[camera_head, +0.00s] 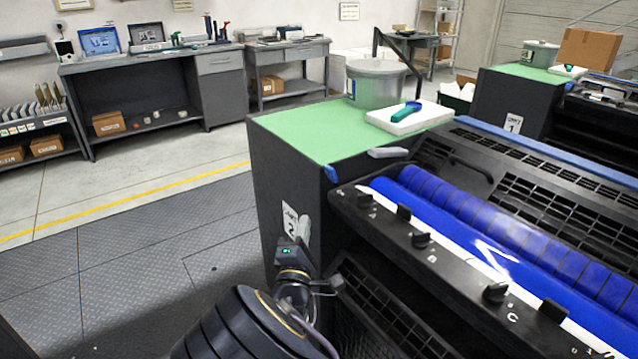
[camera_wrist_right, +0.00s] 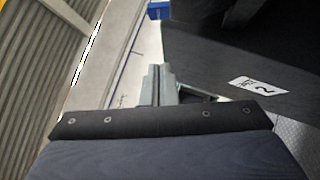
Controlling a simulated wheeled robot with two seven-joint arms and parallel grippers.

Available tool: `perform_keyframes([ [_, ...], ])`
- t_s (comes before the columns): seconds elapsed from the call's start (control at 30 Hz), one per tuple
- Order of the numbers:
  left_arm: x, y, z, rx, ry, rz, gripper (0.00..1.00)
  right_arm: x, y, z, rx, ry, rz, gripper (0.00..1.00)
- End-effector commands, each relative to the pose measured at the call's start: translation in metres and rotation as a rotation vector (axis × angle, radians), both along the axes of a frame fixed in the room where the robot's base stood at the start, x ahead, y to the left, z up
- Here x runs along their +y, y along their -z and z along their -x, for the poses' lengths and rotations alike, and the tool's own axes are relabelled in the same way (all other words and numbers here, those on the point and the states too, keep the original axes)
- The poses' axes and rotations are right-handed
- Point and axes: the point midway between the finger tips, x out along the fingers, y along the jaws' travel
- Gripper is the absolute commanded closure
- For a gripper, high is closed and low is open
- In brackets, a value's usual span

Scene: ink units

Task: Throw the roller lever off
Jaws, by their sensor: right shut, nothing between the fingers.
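The near ink unit, marked 2, has a blue inked roller (camera_head: 480,240) along its black frame. A short blue piece (camera_head: 332,173) sticks out at the corner between cabinet and unit, and a pale grey handle (camera_head: 388,153) lies just to its right; I cannot tell which is the roller lever. A small blue block shows at the top of the wrist view (camera_wrist_right: 160,11). My right gripper (camera_head: 304,227) is low beside the cabinet's number label, below the blue piece and apart from it. In the wrist view its fingers (camera_wrist_right: 157,80) are together and empty. My left gripper is out of view.
The green-topped cabinet (camera_head: 300,130) carries a grey bucket (camera_head: 376,84) and a white pad (camera_head: 410,117) with a teal-handled tool (camera_head: 401,111). Black knobs (camera_head: 421,240) stand along the unit's front rail. The floor left of the cabinet is clear.

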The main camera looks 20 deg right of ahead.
Motion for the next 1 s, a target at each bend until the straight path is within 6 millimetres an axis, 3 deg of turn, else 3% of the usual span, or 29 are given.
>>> perform_keyframes([
  [0.33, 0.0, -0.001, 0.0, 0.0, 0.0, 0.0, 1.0, -0.005, -0.003, -0.011, 0.001, 0.001, -0.005, 1.0],
  [0.8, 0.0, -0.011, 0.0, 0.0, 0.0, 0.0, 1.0, -0.043, -0.029, -0.093, 0.002, 0.002, -0.005, 1.0],
  [1.0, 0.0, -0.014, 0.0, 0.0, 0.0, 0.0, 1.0, -0.066, -0.038, -0.099, 0.003, 0.0, -0.006, 1.0],
])
